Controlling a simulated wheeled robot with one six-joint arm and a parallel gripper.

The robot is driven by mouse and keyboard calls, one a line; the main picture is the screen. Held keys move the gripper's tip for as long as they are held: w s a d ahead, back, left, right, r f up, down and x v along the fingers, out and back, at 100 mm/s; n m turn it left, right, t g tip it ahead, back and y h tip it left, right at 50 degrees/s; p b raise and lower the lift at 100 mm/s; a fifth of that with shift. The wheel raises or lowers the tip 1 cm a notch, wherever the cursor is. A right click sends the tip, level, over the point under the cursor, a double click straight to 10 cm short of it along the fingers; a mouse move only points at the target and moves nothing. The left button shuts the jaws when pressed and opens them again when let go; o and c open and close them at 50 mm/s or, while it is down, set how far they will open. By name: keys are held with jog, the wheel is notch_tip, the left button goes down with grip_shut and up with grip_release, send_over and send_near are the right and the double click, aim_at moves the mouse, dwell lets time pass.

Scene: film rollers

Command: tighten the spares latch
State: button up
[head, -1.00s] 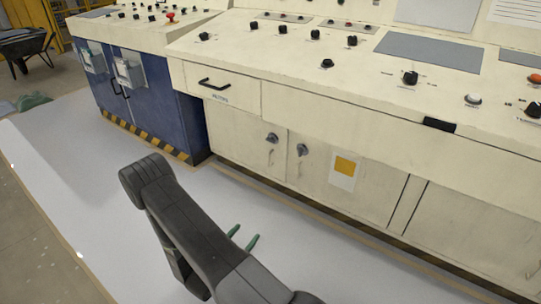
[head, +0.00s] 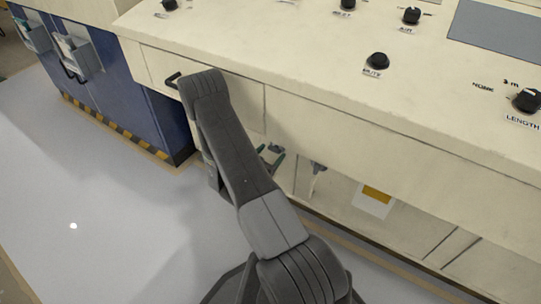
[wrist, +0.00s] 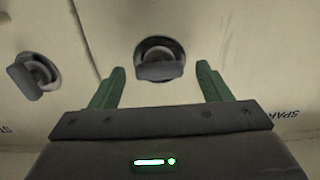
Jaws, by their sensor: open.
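A dark round latch with a flat grip bar (wrist: 160,62) sits on a cream door in the wrist view, ahead of my gripper and between the lines of its fingers. A partly cut-off label reading "SPAR" (wrist: 281,114) is on the panel to its right. My gripper (wrist: 160,80) is open, with its two green fingers apart and nothing held. In the head view my gripper (head: 270,155) is at the cabinet front, partly behind my arm. I cannot tell whether its fingers touch the latch.
A second latch (wrist: 36,75) is on the left across a door seam; one latch (head: 318,168) shows right of my gripper in the head view. The console top (head: 300,75) overhangs the doors. A drawer handle (head: 172,79) is beside my arm.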

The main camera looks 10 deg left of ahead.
jog(key=shift+w+d, duration=0.1)
jog(key=shift+c, duration=0.4)
jog(key=c, duration=0.9)
